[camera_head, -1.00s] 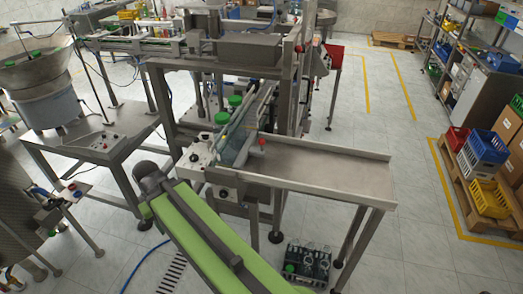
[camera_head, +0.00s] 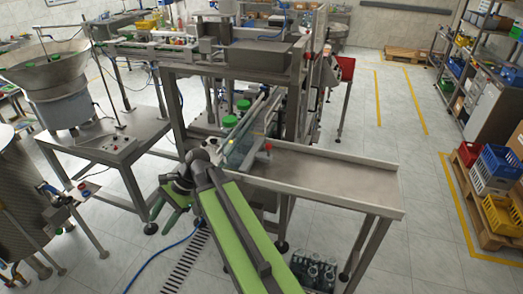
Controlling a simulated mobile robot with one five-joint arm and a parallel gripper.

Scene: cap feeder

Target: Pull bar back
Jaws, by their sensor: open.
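My gripper (camera_head: 164,212) points down and left from the end of my green and dark grey arm. Its two green fingers look apart, and it seems empty. Long thin metal bars (camera_head: 256,114) run diagonally above the left end of the steel tray, to the upper right of my gripper and apart from it. I cannot tell which of them is the task's bar. A small red knob (camera_head: 268,147) sits beside them. Green caps (camera_head: 243,104) show next to the bars, and clear bottles stand partly hidden beneath.
A long steel tray (camera_head: 340,180) on legs extends to the right. A steel table (camera_head: 110,145) carries a metal feeder bowl (camera_head: 45,72) at left. A crate of bottles (camera_head: 313,270) stands on the floor below. Pallets with coloured crates are at far right.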

